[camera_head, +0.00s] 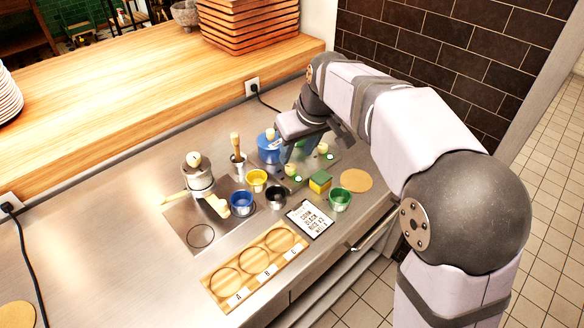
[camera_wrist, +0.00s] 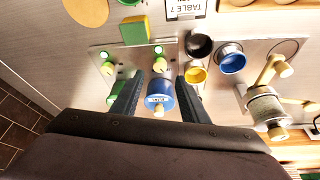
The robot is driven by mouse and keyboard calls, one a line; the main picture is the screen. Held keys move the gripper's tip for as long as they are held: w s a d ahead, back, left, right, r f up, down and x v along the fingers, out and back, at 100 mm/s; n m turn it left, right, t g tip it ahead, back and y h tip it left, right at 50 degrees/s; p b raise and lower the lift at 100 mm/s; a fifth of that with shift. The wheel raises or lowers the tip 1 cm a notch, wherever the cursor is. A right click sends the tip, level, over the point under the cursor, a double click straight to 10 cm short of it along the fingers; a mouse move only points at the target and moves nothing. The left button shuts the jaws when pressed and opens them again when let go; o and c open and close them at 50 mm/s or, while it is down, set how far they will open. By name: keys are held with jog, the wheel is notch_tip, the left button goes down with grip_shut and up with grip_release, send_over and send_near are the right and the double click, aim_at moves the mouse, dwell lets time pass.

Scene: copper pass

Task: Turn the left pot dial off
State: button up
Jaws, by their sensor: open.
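A metal panel with two cream dials lies on the counter. The left dial (camera_head: 290,169) has a lit green light beside it; the wrist view shows this dial (camera_wrist: 164,71) ahead of the space between my fingers, near the blue pot. The right dial (camera_head: 323,148), seen at left in the wrist view (camera_wrist: 110,69), also has a lit green light. The blue pot (camera_head: 268,148) stands behind the left dial; it shows between my fingers in the wrist view (camera_wrist: 160,97). My gripper (camera_head: 306,150) is open above the panel, its fingers (camera_wrist: 160,80) apart and empty.
A yellow-green sponge (camera_head: 320,182) lies in front of the panel. Yellow (camera_head: 257,180), black (camera_head: 275,196), blue (camera_head: 242,203) and green (camera_head: 340,199) cups stand nearby. A green pot (camera_wrist: 113,98) is partly hidden by a finger. A wooden tray (camera_head: 222,300) lies at the front.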

aim_at(291, 167)
jog(key=shift+p+x, duration=0.45)
jog(key=shift+x, duration=3.2)
grip_shut()
